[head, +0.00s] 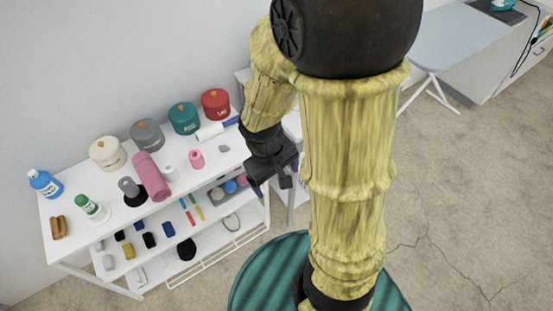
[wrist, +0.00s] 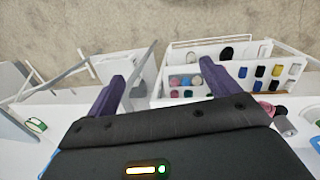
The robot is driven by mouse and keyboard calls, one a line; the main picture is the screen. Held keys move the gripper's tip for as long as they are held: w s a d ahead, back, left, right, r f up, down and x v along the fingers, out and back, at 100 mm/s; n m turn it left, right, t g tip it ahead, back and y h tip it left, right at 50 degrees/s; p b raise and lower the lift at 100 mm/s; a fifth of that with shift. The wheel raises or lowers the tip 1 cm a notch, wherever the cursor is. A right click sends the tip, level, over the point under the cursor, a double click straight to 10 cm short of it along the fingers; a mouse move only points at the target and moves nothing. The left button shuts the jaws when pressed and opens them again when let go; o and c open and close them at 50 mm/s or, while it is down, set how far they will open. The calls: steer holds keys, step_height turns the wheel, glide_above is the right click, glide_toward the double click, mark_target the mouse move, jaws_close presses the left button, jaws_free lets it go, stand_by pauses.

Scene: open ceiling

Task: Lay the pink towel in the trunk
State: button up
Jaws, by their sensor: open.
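The pink towel (head: 151,177) appears as a rolled pink bundle lying on the top of a white shelf unit, between a dark grey item and small rolls. My gripper (head: 272,184) hangs just past the right end of that top, to the right of the towel and apart from it. In the wrist view my gripper (wrist: 165,84) has its two purple fingers spread wide with nothing between them. Something pink (wrist: 265,109) shows beside the right finger; I cannot tell whether it is the towel. I cannot make out a trunk in either view.
The white shelf unit (head: 100,240) holds canisters, bottles and a small pink roll (head: 196,158) on top, with small items on lower shelves. An ironing board (head: 455,40) stands at the upper right. The concrete floor (head: 470,190) at the right is clear.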

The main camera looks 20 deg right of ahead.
steer(key=r+m+t, duration=0.1)
steer(key=w+r+m+y, duration=0.1)
steer(key=r+m+t, duration=0.1)
steer(key=r, duration=0.1)
steer(key=shift+w+d+r+t+y, duration=0.1)
steer(key=shift+w+d+t+y, duration=0.15)
steer(key=shift+d+t+y, duration=0.05)
steer(key=shift+o, duration=0.4)
